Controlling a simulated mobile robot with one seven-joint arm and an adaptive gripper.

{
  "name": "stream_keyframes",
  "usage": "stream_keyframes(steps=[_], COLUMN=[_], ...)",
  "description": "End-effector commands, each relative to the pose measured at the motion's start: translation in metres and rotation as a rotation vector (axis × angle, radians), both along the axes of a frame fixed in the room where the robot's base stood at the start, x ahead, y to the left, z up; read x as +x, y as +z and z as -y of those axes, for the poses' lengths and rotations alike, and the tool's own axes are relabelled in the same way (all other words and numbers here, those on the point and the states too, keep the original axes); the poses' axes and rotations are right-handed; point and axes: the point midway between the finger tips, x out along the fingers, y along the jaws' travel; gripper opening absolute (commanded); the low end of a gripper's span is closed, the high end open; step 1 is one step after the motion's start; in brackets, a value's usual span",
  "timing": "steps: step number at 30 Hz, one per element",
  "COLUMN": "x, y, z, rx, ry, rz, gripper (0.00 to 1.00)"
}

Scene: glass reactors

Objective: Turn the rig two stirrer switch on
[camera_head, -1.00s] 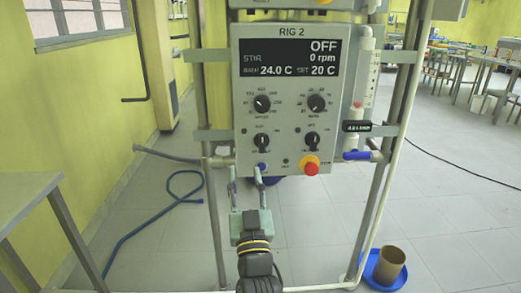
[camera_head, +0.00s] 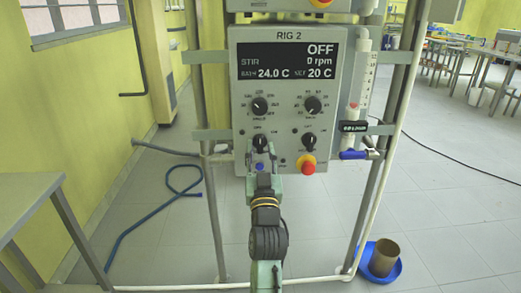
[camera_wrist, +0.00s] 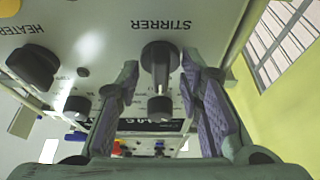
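The rig two panel (camera_head: 240,110) is a light grey box marked RIG 2, its display (camera_head: 290,62) reading STIR OFF, 0 rpm. The stirrer switch (camera_head: 260,142) is a black knob at the panel's lower left. In the wrist view the stirrer switch (camera_wrist: 160,62) shows near the STIRRER label. My gripper (camera_head: 262,152) is open at the lower left of the panel. In the wrist view my gripper (camera_wrist: 160,68) has one finger on each side of the switch, with narrow gaps visible. Its fingers partly hide the switch's surroundings in the head view.
The heater switch (camera_head: 309,140) sits to the right, above a red stop button (camera_head: 308,167). Two larger dials, left (camera_head: 260,106) and right (camera_head: 313,105), are above. Metal posts flank the panel.

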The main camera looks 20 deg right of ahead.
Motion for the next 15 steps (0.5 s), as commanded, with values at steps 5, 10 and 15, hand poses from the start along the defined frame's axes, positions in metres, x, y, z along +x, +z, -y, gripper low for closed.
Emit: stream_keyframes(steps=[5, 10, 15], x=[0.0008, 0.0007, 0.0006], y=[0.0000, 0.0000, 0.0001], z=[-0.0001, -0.0001, -0.0001], rx=[0.000, 0.000, 0.000], ry=[0.000, 0.001, 0.001], rz=[0.000, 0.000, 0.000], gripper=[0.34, 0.28, 0.16])
